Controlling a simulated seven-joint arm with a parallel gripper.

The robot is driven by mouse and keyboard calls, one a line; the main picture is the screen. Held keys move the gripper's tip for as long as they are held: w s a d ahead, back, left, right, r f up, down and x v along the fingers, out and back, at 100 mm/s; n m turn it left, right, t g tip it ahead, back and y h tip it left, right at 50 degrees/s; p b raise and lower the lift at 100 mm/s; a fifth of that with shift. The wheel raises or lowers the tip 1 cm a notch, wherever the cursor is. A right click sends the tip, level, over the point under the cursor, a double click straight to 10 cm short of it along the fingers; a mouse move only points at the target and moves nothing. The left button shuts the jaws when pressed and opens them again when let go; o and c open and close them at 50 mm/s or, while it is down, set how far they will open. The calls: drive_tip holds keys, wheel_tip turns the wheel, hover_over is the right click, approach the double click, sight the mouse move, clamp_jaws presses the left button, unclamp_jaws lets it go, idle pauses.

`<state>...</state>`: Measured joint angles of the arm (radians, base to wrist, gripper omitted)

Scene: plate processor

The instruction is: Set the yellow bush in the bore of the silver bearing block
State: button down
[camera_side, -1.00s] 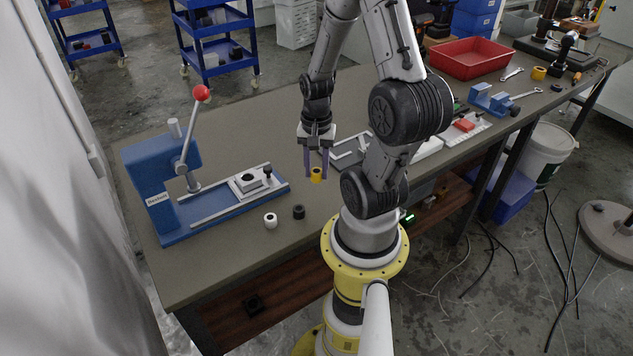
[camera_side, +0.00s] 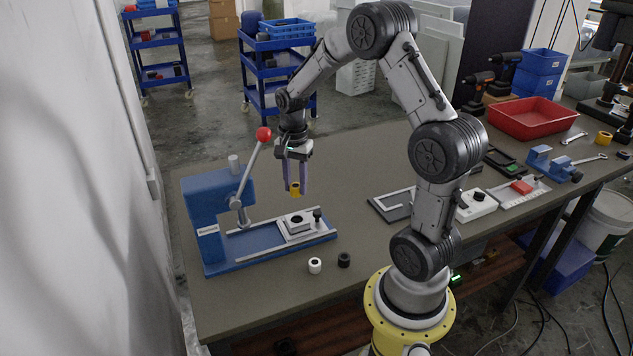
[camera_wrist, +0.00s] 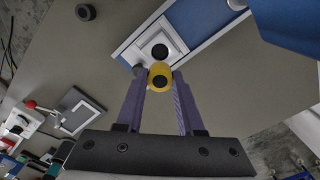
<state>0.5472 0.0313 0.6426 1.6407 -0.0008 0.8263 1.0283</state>
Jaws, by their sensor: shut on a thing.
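The yellow bush (camera_side: 295,190) is held upright between the purple fingers of my gripper (camera_side: 296,189), which is shut on it. It also shows between the fingertips of my gripper (camera_wrist: 160,80) in the wrist view. The silver bearing block (camera_side: 298,225) sits on the blue press base's rails, its dark bore facing up. In the side view the bush is above the block's level, apart from it. In the wrist view the block (camera_wrist: 148,45) lies just beyond the bush, with its bore visible. The bush hides part of the block's near edge there.
The blue press (camera_side: 210,215) has a lever with a red knob (camera_side: 263,134) near my gripper. A white bush (camera_side: 315,265) and a black bush (camera_side: 344,260) stand on the table in front. A grey tray (camera_side: 392,204) lies to the right; a red bin (camera_side: 533,118) is farther back.

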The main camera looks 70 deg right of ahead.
hover_over(297, 221)
drive_tip(key=shift+f, duration=3.8)
drive_tip(key=shift+f, duration=0.65)
unclamp_jaws()
drive_tip(key=shift+r, duration=0.1)
drive_tip(key=shift+r, duration=3.95)
drive_tip(key=shift+r, duration=0.1)
